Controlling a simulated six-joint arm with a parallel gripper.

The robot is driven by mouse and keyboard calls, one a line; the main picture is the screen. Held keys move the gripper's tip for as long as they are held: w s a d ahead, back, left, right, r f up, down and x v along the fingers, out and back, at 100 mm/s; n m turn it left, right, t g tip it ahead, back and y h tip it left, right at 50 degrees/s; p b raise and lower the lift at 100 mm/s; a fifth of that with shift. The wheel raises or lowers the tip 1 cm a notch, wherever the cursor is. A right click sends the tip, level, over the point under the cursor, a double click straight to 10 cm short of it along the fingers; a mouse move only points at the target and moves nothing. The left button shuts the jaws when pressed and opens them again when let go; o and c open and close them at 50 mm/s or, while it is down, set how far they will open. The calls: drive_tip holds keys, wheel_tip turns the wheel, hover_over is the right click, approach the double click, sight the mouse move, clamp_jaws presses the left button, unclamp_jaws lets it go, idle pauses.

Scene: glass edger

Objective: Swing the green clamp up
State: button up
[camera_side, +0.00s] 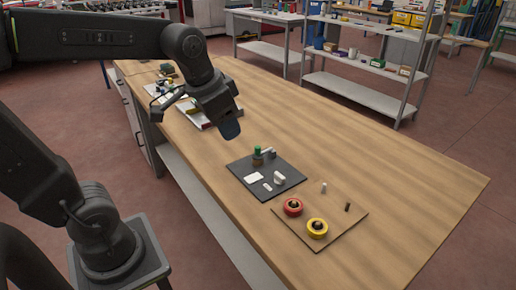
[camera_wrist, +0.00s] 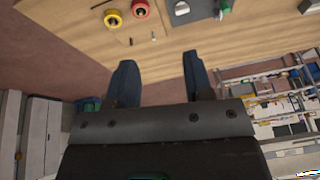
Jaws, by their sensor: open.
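The green clamp (camera_side: 257,153) stands on a dark plate (camera_side: 286,184) on the wooden workbench, in the side view. It has a green upright part, and a light grey bar reaches from it to the right. In the wrist view a green part (camera_wrist: 226,5) shows at the top edge, partly cut off, beside the dark plate (camera_wrist: 203,9). My gripper (camera_side: 229,131) is in the air above the bench, up and left of the clamp in the side view, apart from it. In the wrist view its two blue fingers (camera_wrist: 159,62) are spread, with nothing between them.
White pieces (camera_side: 278,177) lie on the dark plate. A tray with tools (camera_side: 190,113) lies at the far left. The bench's right side (camera_side: 400,170) is clear.

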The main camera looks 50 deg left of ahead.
drive_tip(key=w+a+f+m+g, duration=0.2)
drive_tip(key=w+a, duration=0.6)
drive_tip(key=w, duration=0.5)
drive_tip(key=m+g, duration=0.1)
drive_tip(key=g, duration=0.1)
approach(258, 147)
drive_tip(key=f, duration=1)
drive_tip(key=shift+w+a, duration=0.1)
drive_tip(key=shift+a, duration=0.15)
clamp_jaws()
